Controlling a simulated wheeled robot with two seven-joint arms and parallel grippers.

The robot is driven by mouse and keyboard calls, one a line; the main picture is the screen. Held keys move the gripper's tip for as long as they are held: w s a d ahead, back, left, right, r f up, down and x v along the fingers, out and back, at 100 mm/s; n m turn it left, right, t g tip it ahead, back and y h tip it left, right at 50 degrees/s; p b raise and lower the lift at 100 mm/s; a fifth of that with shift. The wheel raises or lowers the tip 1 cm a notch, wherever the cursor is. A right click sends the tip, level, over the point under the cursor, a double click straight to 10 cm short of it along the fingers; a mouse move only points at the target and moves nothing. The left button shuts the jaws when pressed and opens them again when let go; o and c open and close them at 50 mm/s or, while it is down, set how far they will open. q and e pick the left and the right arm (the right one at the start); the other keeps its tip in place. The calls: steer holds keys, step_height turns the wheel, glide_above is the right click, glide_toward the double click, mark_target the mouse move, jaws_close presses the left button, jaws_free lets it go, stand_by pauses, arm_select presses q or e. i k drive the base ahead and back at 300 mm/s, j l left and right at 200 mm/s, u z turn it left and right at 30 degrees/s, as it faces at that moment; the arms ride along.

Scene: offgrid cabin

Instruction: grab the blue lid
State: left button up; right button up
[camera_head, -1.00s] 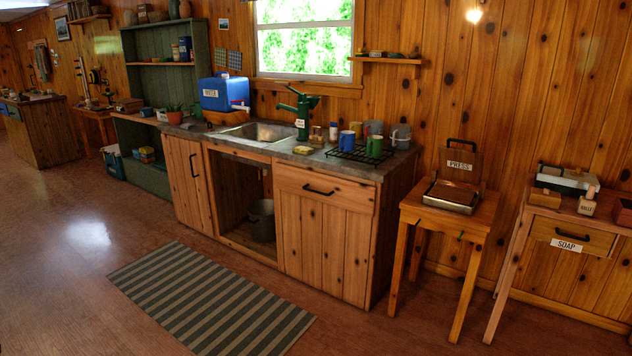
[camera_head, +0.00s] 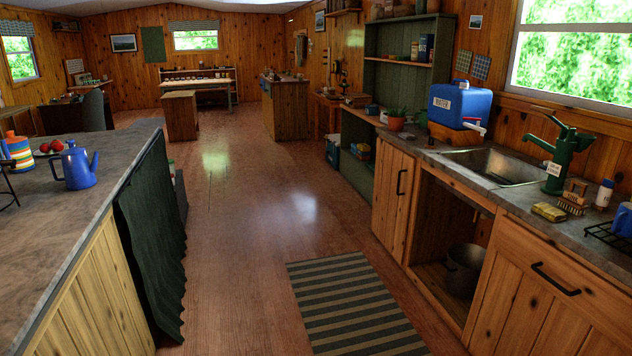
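I cannot make out a separate blue lid in this view. A blue enamel pot (camera_head: 76,167) with a spout stands upright on the left counter, and its top looks blue too. A blue water container (camera_head: 459,105) with a white label and spigot stands on the right counter beside the sink. A small blue item (camera_head: 372,109) sits on the green shelf unit, too small to tell what it is. A blue mug (camera_head: 622,220) shows at the right edge. Neither of my grippers is in view.
The left counter (camera_head: 40,225) has a dark green curtain (camera_head: 152,240). The right counter (camera_head: 420,150) holds a sink (camera_head: 492,167) and green pump (camera_head: 562,160). A wood-floored aisle runs between them, with a striped rug (camera_head: 355,305). A bench (camera_head: 180,115) stands farther back.

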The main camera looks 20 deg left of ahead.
mark_target(72, 149)
steer(key=i+j+u, duration=0.15)
steer(key=i+u, duration=0.35)
steer(key=i, duration=0.2)
steer(key=i+l+u, duration=0.1)
steer(key=i+u, duration=0.35)
steer(key=i, duration=0.3)
steer(key=i+l+u, duration=0.3)
steer(key=i, duration=0.3)
steer(key=i+l+u, duration=0.25)
steer(key=i, duration=0.35)
steer(key=i+l+u, duration=0.3)
steer(key=i, duration=0.25)
steer(key=l, duration=0.1)
